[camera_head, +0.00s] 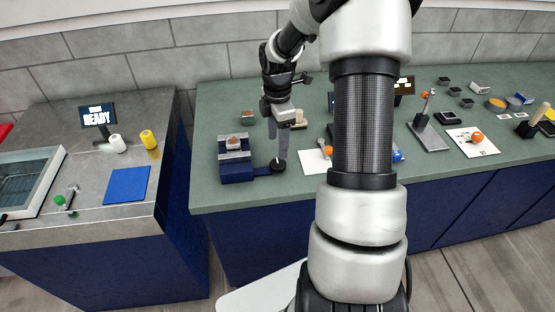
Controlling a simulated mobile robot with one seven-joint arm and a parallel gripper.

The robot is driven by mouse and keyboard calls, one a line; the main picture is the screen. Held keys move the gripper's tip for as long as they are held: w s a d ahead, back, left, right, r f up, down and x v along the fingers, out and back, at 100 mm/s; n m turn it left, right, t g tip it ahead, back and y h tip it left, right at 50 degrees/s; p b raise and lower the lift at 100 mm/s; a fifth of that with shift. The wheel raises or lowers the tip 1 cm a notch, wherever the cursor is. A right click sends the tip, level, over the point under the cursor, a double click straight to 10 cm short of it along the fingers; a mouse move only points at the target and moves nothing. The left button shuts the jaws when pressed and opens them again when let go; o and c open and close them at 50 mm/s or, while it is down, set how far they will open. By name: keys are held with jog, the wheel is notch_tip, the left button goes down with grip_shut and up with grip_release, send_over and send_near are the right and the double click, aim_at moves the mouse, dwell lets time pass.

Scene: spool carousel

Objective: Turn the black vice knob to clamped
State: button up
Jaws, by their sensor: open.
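The vice (236,172) is a dark blue block with pale jaws, standing on the green bench near its left front edge. A small brown piece sits on top, between or on the jaws. The black vice knob (278,167) is at the right end of a blue arm beside the vice. My gripper (282,156) points down right over the knob, with its grey fingers at the knob. The gripper is open; whether the fingers touch the knob cannot be told at this size.
My own arm hides the middle of the green bench (217,108). Behind the vice is a small block in a dark holder (248,117). White paper (316,162) with an orange-topped item lies to the right. A steel counter (60,130) stands across a gap at left.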

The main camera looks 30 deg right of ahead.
aim_at(277, 163)
notch_tip(277, 163, down, 8)
jog(key=shift+f, duration=0.15)
dwell(0.3)
jog(key=c, duration=1.1)
